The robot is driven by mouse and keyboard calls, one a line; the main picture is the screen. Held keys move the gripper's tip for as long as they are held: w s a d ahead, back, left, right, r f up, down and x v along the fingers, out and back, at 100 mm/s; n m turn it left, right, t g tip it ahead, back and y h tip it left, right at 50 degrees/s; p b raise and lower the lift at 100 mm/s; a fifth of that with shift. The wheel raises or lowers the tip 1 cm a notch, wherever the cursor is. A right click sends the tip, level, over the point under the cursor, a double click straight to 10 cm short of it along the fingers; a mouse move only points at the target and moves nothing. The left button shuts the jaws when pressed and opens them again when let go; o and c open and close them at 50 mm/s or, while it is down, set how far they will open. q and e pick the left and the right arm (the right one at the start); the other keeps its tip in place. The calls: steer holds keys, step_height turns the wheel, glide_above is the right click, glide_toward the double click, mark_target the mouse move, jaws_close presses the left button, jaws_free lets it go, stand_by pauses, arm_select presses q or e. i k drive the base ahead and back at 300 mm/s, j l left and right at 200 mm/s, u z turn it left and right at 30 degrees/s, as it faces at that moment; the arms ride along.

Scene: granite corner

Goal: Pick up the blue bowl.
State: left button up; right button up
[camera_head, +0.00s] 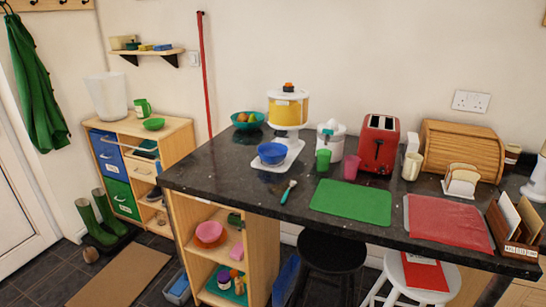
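The blue bowl (271,153) sits upright on a white flat base or tray (289,157) on the dark granite counter (235,168), left of the picture's middle. Its inside looks empty. Neither of my grippers shows in the head view, so their state cannot be seen.
Right are a white juicer (331,139), green cup (323,160), pink cup (351,167) and red toaster (379,145). A teal-handled brush (288,191) lies in front.

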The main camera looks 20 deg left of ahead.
mark_target(271, 152)
steer(key=i+j+z, duration=0.1)
steer(key=j, duration=0.3)
steer(key=i+j, duration=0.15)
steer(key=j, duration=0.3)
steer(key=i+j+z, duration=0.15)
steer(key=j, duration=0.25)
steer(key=j+z, duration=0.1)
steer(key=j, duration=0.3)
steer(key=i+j, duration=0.15)
steer(key=j, duration=0.3)
steer(key=z, duration=0.05)
